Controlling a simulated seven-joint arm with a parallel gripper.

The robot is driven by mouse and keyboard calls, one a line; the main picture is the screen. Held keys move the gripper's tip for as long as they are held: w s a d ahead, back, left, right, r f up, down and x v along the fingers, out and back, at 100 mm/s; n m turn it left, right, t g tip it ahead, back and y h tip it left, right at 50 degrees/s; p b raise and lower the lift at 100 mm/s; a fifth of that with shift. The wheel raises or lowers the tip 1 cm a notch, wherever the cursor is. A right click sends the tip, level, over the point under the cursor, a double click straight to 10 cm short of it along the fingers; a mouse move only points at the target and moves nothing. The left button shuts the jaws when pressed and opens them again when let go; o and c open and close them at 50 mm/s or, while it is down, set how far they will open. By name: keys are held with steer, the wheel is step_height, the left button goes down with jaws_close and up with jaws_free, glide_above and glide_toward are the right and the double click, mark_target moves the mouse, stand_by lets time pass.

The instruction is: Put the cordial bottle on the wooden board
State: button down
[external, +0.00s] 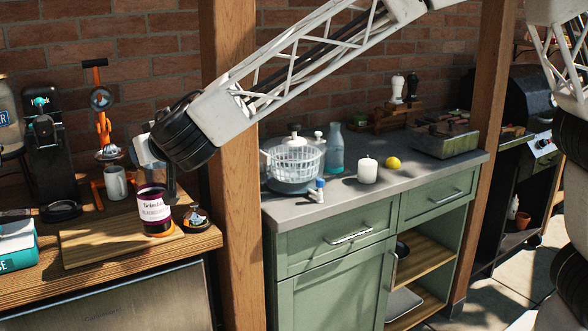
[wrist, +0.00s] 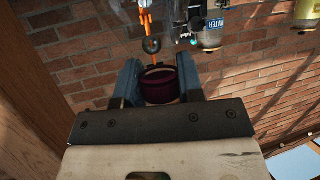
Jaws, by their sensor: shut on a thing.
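The cordial bottle (external: 154,210) is dark purple with a white label and stands upright in the external view. It is over the right part of the wooden board (external: 85,248). I cannot tell whether its base touches the board or hangs just above it. My gripper (external: 162,183) is shut on the bottle's upper part. In the wrist view, the bottle (wrist: 160,86) shows dark between the two fingers. The bottle's top is partly hidden by my gripper in the external view.
A grey mug (external: 116,183) and a black machine (external: 47,155) stand behind the board. A small dark round item (external: 196,217) lies close right of the bottle. A teal box (external: 16,247) is at left. A wooden post (external: 231,150) rises just right of this counter.

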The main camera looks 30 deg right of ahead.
steer(key=w+a, duration=0.7)
steer(key=shift+a+f, duration=0.15)
steer(key=shift+f, duration=0.2)
steer(key=shift+s+f, duration=0.1)
stand_by(0.3)
steer(key=shift+f, duration=1.8)
steer(key=c, duration=0.8)
jaws_free()
steer(key=shift+o, duration=0.2)
steer(key=v, duration=1.2)
